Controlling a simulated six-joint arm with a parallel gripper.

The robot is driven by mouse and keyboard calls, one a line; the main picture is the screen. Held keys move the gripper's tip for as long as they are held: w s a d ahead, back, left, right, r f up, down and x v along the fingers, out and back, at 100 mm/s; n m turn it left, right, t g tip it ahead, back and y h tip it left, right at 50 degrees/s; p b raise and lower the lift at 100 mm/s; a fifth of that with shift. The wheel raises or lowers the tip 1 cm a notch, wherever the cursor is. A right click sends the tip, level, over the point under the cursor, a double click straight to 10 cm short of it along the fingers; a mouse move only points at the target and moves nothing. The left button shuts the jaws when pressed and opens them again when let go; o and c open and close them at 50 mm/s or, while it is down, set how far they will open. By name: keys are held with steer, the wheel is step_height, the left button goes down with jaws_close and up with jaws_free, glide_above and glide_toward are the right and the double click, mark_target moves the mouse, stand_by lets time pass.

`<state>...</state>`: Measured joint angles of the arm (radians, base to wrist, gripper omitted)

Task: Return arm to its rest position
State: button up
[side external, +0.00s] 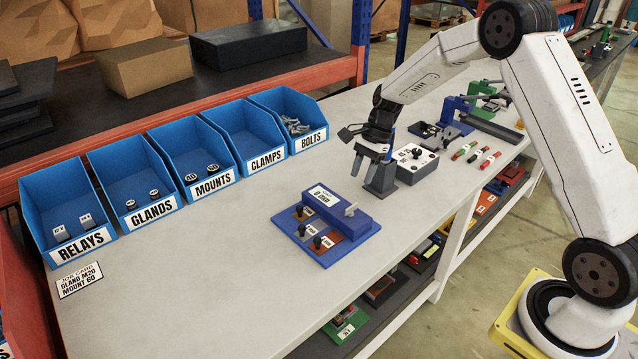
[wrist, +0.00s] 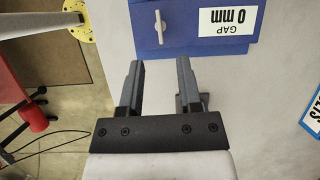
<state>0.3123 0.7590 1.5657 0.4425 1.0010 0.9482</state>
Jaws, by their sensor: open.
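My gripper (side external: 372,152) is open above the bench, just behind the blue gap fixture. In the wrist view my gripper (wrist: 159,80) shows two dark fingers apart, with nothing between them. A dark grey block (side external: 381,180) stands on the bench below the gripper; in the wrist view a dark shape partly hidden behind the right finger may be the same block. I cannot tell whether the fingers touch it.
The blue fixture (side external: 345,209) has a "0 mm" label and a grey handle. Blue bins (side external: 140,190) line the back, holding small parts. A job card (side external: 80,279) lies front left.

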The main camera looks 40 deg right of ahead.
steer(key=s+a+r+n+t+h, duration=0.1)
steer(key=s+a+n, duration=0.3)
steer(key=s+n, duration=0.4)
steer(key=s+a+r+n+t+h, duration=0.1)
steer(key=s+a+r+n+h, duration=0.2)
steer(key=s+n, duration=0.6)
steer(key=s+a, duration=0.2)
steer(key=s, duration=0.1)
steer(key=shift+n+t+h, duration=0.3)
steer(key=shift+t, duration=0.1)
stand_by(0.4)
